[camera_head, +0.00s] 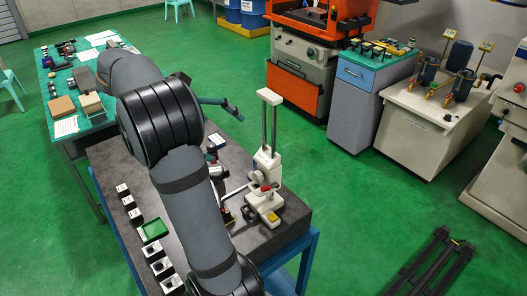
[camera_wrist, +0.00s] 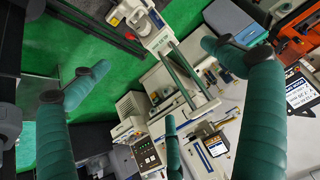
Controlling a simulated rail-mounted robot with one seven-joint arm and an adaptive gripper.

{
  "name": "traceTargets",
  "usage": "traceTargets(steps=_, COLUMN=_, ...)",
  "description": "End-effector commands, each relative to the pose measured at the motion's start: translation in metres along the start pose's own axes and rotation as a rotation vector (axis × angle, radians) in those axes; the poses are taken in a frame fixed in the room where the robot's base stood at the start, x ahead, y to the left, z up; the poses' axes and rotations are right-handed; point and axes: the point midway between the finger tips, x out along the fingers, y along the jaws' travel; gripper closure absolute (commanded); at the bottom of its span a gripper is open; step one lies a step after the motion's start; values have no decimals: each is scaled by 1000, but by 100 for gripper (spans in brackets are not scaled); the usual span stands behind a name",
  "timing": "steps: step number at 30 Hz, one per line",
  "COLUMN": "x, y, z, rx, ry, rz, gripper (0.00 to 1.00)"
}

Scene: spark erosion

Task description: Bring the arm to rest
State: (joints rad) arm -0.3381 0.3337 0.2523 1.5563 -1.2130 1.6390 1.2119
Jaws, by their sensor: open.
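My arm (camera_head: 178,190) rises from the bottom of the head view and bends away over the dark granite table, hiding part of it. My gripper is mostly hidden behind the arm there; what looks like a teal finger sticks out to the right. In the wrist view my gripper (camera_wrist: 158,78) shows teal padded fingers spread wide apart. It is open, with nothing held between the fingers. Machines and green floor show beyond them.
The granite table (camera_head: 285,222) carries a white stand with two upright columns (camera_head: 267,150), a green tray (camera_head: 153,230) and several small blocks. A green-topped bench (camera_head: 70,85) stands behind left. Machines (camera_head: 430,125) line the right. Green floor is free between.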

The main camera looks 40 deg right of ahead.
Motion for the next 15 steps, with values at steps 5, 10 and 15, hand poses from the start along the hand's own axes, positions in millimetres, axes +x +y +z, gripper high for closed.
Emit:
traceTargets(steps=5, x=-25, y=0, z=-2, rx=0, ry=1, rz=0, gripper=0)
traceTargets(steps=10, x=-28, y=0, z=0, rx=1, ry=1, rz=1, gripper=0)
traceTargets(steps=15, x=-27, y=0, z=0, rx=1, ry=1, rz=1, gripper=0)
